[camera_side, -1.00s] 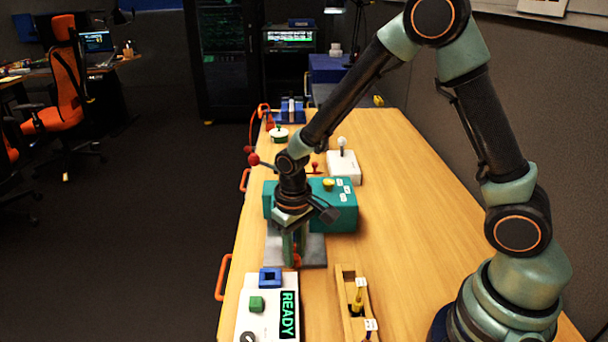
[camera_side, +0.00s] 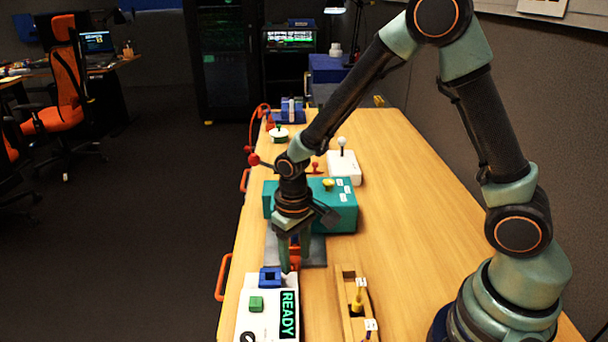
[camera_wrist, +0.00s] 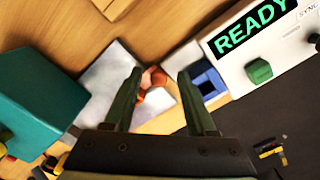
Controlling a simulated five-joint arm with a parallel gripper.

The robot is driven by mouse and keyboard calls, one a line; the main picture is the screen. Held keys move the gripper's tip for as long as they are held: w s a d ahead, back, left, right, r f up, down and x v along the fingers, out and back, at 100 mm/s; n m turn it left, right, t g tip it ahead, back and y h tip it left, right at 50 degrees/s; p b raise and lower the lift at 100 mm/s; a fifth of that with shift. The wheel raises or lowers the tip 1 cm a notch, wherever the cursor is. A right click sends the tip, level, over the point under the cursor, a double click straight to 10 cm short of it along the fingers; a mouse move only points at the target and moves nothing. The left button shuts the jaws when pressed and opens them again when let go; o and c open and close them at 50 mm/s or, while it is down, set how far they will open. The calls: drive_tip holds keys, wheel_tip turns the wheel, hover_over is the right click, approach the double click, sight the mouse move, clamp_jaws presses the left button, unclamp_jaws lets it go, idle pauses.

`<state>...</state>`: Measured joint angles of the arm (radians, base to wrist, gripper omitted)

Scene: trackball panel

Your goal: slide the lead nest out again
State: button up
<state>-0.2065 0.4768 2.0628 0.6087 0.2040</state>
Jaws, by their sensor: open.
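My gripper (camera_side: 294,248) is open and points down in front of the teal housing (camera_side: 340,205). In the wrist view its two fingers (camera_wrist: 159,74) stand apart. An orange-red piece (camera_wrist: 157,97) shows between and beyond the fingertips, over a grey plate (camera_wrist: 104,84). In the side view the orange piece (camera_side: 295,256) is partly hidden behind a finger. The grey plate (camera_side: 317,252) lies at the foot of the teal housing. I cannot tell which part is the lead nest; the orange piece may belong to it. The fingers do not visibly grip anything.
A white panel (camera_side: 248,322) with a READY display, a green button (camera_side: 256,303) and a blue square socket (camera_side: 270,277) stands close in front of the gripper. A wooden tray (camera_side: 345,297) is to its right. Open tabletop (camera_side: 415,190) lies right of the housing.

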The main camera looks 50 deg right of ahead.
drive_tip(key=w+d, duration=0.6)
drive_tip(key=shift+w+r, duration=0.15)
drive_tip(key=shift+r, duration=0.1)
wheel_tip(320, 180, up, 27)
drive_tip(key=w+d+m+t, duration=0.1)
drive_tip(key=w+t, duration=0.1)
drive_tip(key=t, duration=0.1)
drive_tip(key=shift+w+d+r+t, duration=0.2)
drive_tip(key=shift+w+d+t, duration=0.15)
drive_tip(key=shift+d+t, duration=0.05)
drive_tip(key=shift+f, duration=0.1)
drive_tip(key=s+a+f+g, duration=0.1)
drive_tip(key=f, duration=0.8)
drive_tip(key=s+f+g, duration=0.1)
drive_tip(key=f, duration=0.8)
drive_tip(key=s+a+f+n+g, duration=0.1)
drive_tip(key=f, duration=0.8)
drive_tip(key=shift+s+a+f+g, duration=0.3)
drive_tip(key=shift+s+f+g, duration=0.05)
drive_tip(key=shift+g, duration=0.05)
clamp_jaws()
